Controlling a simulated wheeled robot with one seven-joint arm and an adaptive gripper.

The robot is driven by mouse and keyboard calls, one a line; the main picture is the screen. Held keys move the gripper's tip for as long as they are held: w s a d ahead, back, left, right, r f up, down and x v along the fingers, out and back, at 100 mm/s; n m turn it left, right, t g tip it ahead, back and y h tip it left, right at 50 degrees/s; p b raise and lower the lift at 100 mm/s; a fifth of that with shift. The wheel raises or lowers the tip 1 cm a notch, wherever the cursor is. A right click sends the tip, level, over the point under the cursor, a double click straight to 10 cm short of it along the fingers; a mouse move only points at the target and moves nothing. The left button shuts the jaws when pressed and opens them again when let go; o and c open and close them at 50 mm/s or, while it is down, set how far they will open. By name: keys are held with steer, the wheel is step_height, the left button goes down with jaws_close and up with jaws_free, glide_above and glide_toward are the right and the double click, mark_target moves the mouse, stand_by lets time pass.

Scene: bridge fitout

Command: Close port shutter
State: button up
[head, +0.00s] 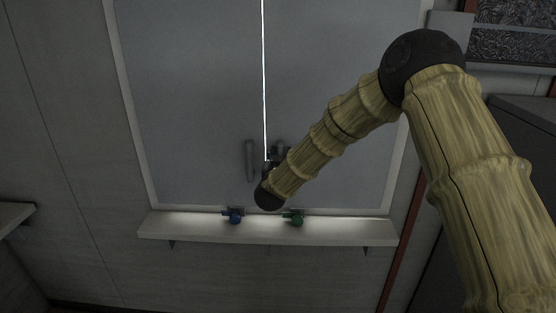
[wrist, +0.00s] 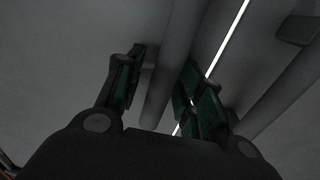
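Two grey shutter panels, the left one (head: 190,100) and the right one (head: 330,60), stand side by side with a thin bright gap between them. The left panel's upright bar handle (head: 249,160) shows clear in the head view. The right handle is partly hidden by my gripper (head: 276,155), which is close to the panels by the gap. In the wrist view my gripper (wrist: 165,90) is open, its fingers apart, with one bar handle (wrist: 172,65) running between or behind them. I cannot tell whether they touch it. A second bar (wrist: 275,90) lies right of the right finger.
A pale ledge (head: 180,230) runs below the panels. A blue fitting (head: 235,217) and a green fitting (head: 297,219) sit at its back edge. A dark cabinet (head: 525,120) stands at the right, and a small shelf (head: 14,216) at the far left.

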steer(key=shift+s+a, duration=0.15)
steer(key=shift+a, duration=0.05)
steer(key=shift+s, duration=0.15)
steer(key=s+a, duration=0.2)
steer(key=s, duration=0.9)
steer(key=shift+s, duration=0.2)
steer(key=shift+f, duration=0.15)
steer(key=s+d+f+n+g+y+b, duration=0.1)
steer(key=s+d+f+g, duration=0.35)
steer(key=f, duration=0.75)
steer(key=s+d+f+g+y, duration=0.1)
steer(key=s+d+f, duration=0.1)
steer(key=s+f, duration=0.75)
steer(key=s+d+f+n+g+y+b, duration=0.1)
steer(key=s+d+f+g, duration=0.3)
steer(key=f, duration=0.9)
steer(key=s+d+f+g, duration=0.2)
steer(key=s+d+f, duration=0.1)
steer(key=s, duration=0.9)
steer(key=s+d+f+g+b, duration=0.1)
steer(key=s+d+f+g, duration=0.2)
steer(key=s+f, duration=0.3)
steer(key=s+d+f+g+b, duration=0.1)
steer(key=s+d+f+g, duration=0.2)
steer(key=s, duration=1.4)
step_height(320, 180, down, 2)
steer(key=shift+s+d+f, duration=0.1)
steer(key=shift+s+d, duration=0.2)
steer(key=shift+d, duration=0.25)
